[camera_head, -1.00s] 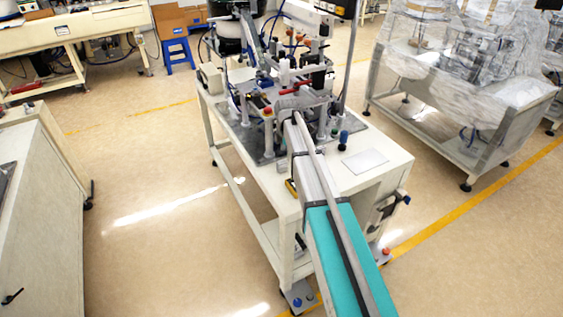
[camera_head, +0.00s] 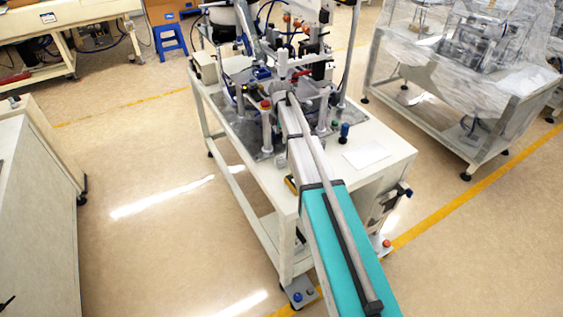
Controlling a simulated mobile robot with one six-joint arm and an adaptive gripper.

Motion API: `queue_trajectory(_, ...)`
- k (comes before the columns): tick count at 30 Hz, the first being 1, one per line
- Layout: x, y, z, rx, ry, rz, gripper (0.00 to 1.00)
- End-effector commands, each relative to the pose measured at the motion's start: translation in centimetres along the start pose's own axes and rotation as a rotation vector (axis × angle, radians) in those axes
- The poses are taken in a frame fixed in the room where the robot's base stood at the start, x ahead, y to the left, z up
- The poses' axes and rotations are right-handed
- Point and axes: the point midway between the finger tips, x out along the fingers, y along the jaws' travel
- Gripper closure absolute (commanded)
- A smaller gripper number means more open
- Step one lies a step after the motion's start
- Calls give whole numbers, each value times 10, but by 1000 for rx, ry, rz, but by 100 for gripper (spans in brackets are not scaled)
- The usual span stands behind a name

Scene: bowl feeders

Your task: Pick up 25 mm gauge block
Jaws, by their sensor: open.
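I cannot make out a 25 mm gauge block in this view. A white workbench (camera_head: 375,180) stands in the middle, with a crowded machine assembly (camera_head: 290,70) on it. A pale flat plate (camera_head: 366,155) lies on the bench's right part. My gripper is not in view.
A conveyor with a teal belt (camera_head: 322,222) runs from the bench toward me. A plastic-wrapped machine on a frame (camera_head: 470,85) stands at right. A pale cabinet (camera_head: 40,210) is at left, a blue stool (camera_head: 168,38) behind. Open floor (camera_head: 165,240) lies between cabinet and bench.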

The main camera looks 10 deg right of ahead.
Motion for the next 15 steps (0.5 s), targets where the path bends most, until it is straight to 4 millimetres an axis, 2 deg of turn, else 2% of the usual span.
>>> queue_trajectory(15,34,-1,1,2,0,0,24)
